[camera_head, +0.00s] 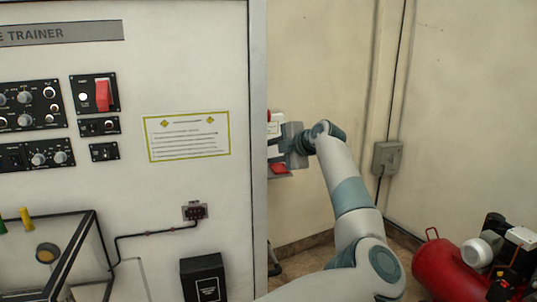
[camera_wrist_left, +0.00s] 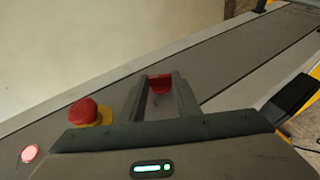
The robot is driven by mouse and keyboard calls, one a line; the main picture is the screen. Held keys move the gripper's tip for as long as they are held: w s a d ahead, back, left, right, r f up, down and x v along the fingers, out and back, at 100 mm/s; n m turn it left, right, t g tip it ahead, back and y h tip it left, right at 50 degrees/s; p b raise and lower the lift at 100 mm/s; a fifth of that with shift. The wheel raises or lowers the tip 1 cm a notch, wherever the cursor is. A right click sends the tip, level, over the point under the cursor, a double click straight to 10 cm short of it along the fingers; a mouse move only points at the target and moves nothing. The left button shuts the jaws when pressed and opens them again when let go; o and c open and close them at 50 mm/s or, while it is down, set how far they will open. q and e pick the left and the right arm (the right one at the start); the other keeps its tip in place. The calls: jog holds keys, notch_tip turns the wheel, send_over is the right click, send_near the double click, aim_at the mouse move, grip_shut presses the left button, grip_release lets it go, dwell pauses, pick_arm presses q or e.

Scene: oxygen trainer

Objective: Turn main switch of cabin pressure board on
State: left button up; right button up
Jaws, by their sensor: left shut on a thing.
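On the cabinet's side panel, a red switch (camera_wrist_left: 160,82) sits between the fingers of my left gripper (camera_wrist_left: 162,88) in the left wrist view. The fingers are shut on it and hide its sides, so its turned position cannot be told. In the head view my left gripper (camera_head: 283,146) is at the cabinet's right side, seen edge-on. The switch itself cannot be made out there. My right gripper is not in view.
A red mushroom button on a yellow base (camera_wrist_left: 86,110) and a lit red lamp (camera_wrist_left: 30,154) are beside the gripper. The trainer front (camera_head: 190,80) is at left. A red tank (camera_head: 440,267) lies at the lower right. A grey wall box (camera_head: 386,157) is behind.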

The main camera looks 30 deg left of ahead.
pick_arm(q)
jog(key=shift+w+a+r+m+g+h, duration=0.1)
jog(key=shift+r+m+g+h, duration=0.1)
jog(key=shift+g+h, duration=0.4)
jog(key=shift+w+a+r+m+g+h, duration=0.1)
jog(key=shift+m+g+h, duration=0.15)
jog(key=shift+h, duration=0.65)
jog(key=o, duration=1)
jog(key=shift+o, duration=0.2)
jog(key=shift+d, duration=0.1)
jog(key=b+v, duration=0.6)
jog(key=v, duration=1.1)
jog(key=shift+r+b, duration=0.15)
jog(key=shift+b, duration=0.25)
